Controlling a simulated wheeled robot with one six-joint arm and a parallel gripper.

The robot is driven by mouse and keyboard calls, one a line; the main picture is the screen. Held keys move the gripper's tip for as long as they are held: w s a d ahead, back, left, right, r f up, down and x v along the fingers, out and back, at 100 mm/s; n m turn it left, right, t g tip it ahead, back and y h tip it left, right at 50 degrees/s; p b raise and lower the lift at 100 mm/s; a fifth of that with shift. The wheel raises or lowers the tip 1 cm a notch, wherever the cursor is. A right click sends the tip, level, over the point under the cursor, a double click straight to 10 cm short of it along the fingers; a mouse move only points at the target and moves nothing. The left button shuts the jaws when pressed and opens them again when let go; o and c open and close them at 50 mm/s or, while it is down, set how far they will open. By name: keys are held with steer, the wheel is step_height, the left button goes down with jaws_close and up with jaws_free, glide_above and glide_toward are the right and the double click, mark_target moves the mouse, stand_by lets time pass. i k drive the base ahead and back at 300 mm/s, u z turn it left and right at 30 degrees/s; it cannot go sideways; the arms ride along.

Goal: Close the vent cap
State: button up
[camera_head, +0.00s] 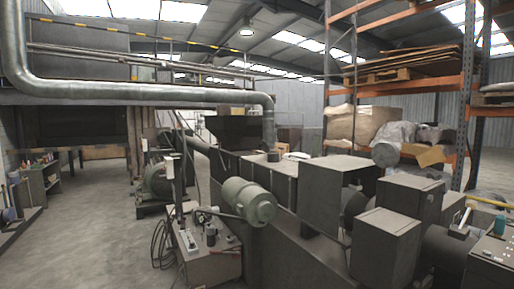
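I cannot pick out the vent cap for certain in the head view, so I cannot tell whether it is open or closed. A small dark round collar (273,156) sits on the machine just below the end of the grey metal duct (150,92). My gripper and arm are not in view.
A green motor (248,201) juts from the machine's front, above a low control box (205,245) with cables. Grey cabinets (385,245) block the right foreground. Orange racking (465,90) holds boards and wrapped goods behind. Bare concrete floor (95,225) is free at the left.

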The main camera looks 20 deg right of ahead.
mark_target(263, 145)
steer(key=z, duration=0.1)
steer(key=i, duration=1.8)
steer(key=u, duration=0.4)
steer(key=i, duration=1.75)
steer(key=z, duration=0.5)
